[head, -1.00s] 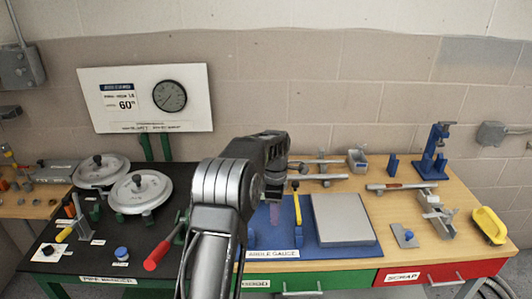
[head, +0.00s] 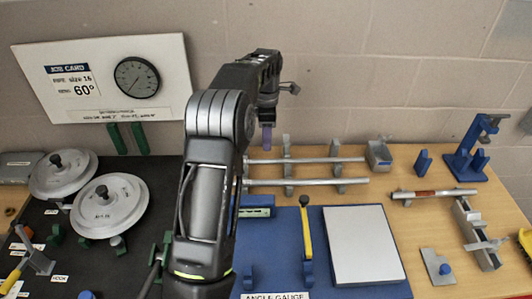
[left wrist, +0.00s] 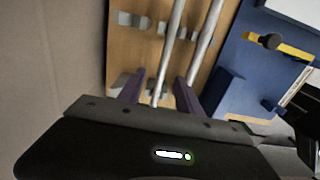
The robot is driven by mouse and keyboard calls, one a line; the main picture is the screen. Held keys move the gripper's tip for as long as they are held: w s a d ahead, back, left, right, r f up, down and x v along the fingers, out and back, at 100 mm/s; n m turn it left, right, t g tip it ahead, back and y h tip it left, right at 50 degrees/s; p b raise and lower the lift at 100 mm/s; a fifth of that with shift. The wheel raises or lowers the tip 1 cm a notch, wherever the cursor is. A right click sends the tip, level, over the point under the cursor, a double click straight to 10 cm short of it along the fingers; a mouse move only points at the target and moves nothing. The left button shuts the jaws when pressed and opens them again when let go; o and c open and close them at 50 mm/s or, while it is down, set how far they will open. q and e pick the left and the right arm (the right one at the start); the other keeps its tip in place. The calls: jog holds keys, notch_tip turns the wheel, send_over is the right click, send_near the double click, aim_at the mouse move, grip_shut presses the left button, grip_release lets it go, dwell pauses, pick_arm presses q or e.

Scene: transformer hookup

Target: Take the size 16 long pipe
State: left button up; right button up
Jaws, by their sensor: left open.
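Two long grey pipes lie side by side on the rack, a rear pipe (head: 325,160) and a front pipe (head: 320,182). I cannot read their sizes. My left gripper (head: 266,137), with purple fingers, is above the left part of the rack, near the rear pipe's left end. In the left wrist view the fingers (left wrist: 160,90) are apart and empty. One pipe (left wrist: 172,50) runs into the gap between them in the picture. The other pipe (left wrist: 205,45) runs down to the right finger. Contact cannot be told. My right gripper is out of view.
The job card (head: 75,80) reads pipe size 16, bend 60°. A separate pipe with a red band (head: 433,193) lies at right.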

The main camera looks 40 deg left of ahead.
aim_at(266, 160)
pick_arm(q)
jog(key=shift+s+d+r, duration=0.15)
jog(key=shift+s, duration=0.05)
notch_tip(266, 160, down, 2)
jog(key=shift+f, duration=0.4)
jog(key=shift+f, duration=0.1)
jog(key=shift+f, duration=0.3)
notch_tip(266, 160, down, 4)
jog(key=b, duration=0.2)
jog(key=shift+s+f+b, duration=0.15)
jog(key=shift+f+b, duration=0.1)
jog(key=shift+b, duration=0.15)
jog(key=shift+r, duration=0.1)
jog(key=shift+c, duration=0.4)
